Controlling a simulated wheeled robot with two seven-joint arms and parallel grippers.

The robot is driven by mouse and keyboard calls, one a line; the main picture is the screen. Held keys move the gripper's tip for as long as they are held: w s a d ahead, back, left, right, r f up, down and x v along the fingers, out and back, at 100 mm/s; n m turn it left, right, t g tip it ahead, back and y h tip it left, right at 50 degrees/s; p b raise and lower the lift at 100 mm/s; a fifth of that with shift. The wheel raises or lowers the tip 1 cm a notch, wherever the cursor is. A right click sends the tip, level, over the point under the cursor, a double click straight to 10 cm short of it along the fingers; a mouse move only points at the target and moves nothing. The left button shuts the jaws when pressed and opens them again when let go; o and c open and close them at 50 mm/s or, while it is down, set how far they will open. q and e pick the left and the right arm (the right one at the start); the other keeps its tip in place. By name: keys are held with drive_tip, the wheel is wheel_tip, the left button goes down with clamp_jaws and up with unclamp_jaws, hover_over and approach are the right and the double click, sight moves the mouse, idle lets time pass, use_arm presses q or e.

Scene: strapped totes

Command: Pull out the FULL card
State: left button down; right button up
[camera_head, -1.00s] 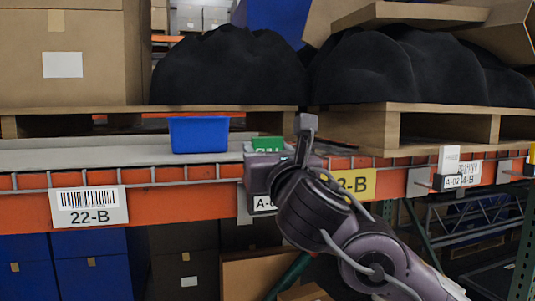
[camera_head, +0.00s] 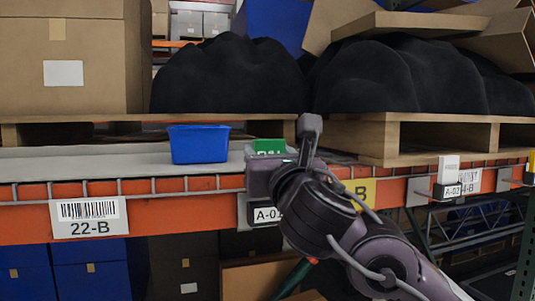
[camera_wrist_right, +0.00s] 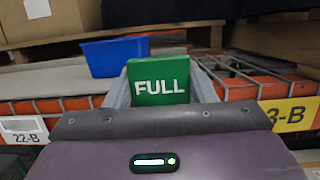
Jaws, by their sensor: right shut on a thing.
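The green FULL card (camera_wrist_right: 158,82) stands upright between the fingers of my right gripper in the right wrist view, its white lettering facing the camera. In the head view its green top (camera_head: 270,147) shows just above my right gripper (camera_head: 277,160), which is shut on it. The lower part of the card is hidden behind the gripper. Below it, a holder with an A-0 label (camera_head: 266,214) hangs on the orange beam, partly covered by my arm. My left gripper is not in view.
A blue bin (camera_head: 199,144) stands on the shelf left of the card. The orange beam (camera_head: 160,208) carries a 22-B label (camera_head: 89,217). Pallets with black-wrapped loads (camera_head: 230,75) sit behind. Another holder with a white card (camera_head: 448,170) is at the right.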

drive_tip(key=shift+s+d, duration=0.35)
drive_tip(key=shift+s, duration=0.55)
drive_tip(key=shift+s+d, duration=0.3)
drive_tip(key=shift+s, duration=0.55)
drive_tip(key=shift+s+d+p, duration=0.25)
drive_tip(key=shift+s+p, duration=0.15)
drive_tip(key=shift+s, duration=0.45)
drive_tip(key=shift+s+d+p, duration=0.3)
drive_tip(key=shift+s+p, duration=0.05)
drive_tip(key=shift+s, duration=0.45)
drive_tip(key=shift+s+d+p, duration=0.25)
drive_tip(key=shift+s+p, duration=0.15)
drive_tip(key=shift+s, duration=0.45)
